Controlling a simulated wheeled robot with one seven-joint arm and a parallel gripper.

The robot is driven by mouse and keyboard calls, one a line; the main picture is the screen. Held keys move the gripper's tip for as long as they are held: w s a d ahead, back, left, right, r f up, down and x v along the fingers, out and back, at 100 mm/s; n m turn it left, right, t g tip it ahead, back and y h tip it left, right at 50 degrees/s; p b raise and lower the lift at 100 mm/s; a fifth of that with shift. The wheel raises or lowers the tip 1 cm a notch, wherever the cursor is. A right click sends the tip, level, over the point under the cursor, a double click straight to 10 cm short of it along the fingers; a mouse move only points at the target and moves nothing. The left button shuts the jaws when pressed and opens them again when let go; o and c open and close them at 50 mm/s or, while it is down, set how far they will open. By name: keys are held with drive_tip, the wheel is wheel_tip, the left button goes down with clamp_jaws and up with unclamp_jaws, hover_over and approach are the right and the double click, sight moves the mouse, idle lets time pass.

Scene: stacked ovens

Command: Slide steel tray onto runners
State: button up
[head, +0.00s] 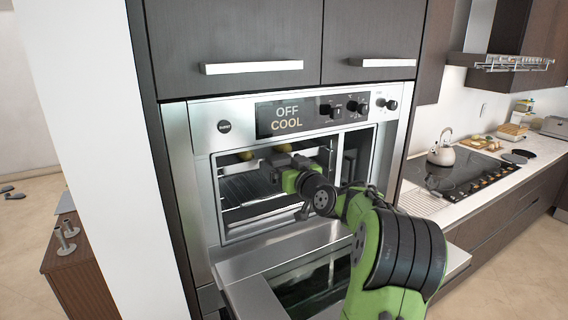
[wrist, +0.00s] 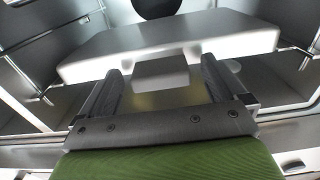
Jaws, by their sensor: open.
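The steel tray (wrist: 165,38) shows in the wrist view as a pale, broad slab inside the oven, just ahead of my fingers. Wire runners line the left wall (wrist: 40,92) and right wall (wrist: 300,55). Whether the tray rests on them is unclear.
The oven door (head: 310,283) is folded down in front of the cavity. The display (head: 287,117) reads OFF COOL. A counter with a kettle (head: 441,153) is at right; a white wall stands at left.

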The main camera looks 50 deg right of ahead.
drive_tip(key=c, duration=1.2)
drive_tip(key=shift+r, duration=0.1)
drive_tip(key=shift+c, duration=0.8)
drive_tip(key=shift+s+a+b, duration=0.1)
drive_tip(key=shift+s+b, duration=0.3)
drive_tip(key=shift+b, duration=0.05)
drive_tip(key=shift+b+v, duration=1.05)
drive_tip(key=shift+v, duration=0.6)
drive_tip(key=shift+r, duration=0.1)
drive_tip(key=shift+b+v, duration=1.35)
drive_tip(key=shift+v, duration=0.65)
drive_tip(key=shift+r, duration=0.1)
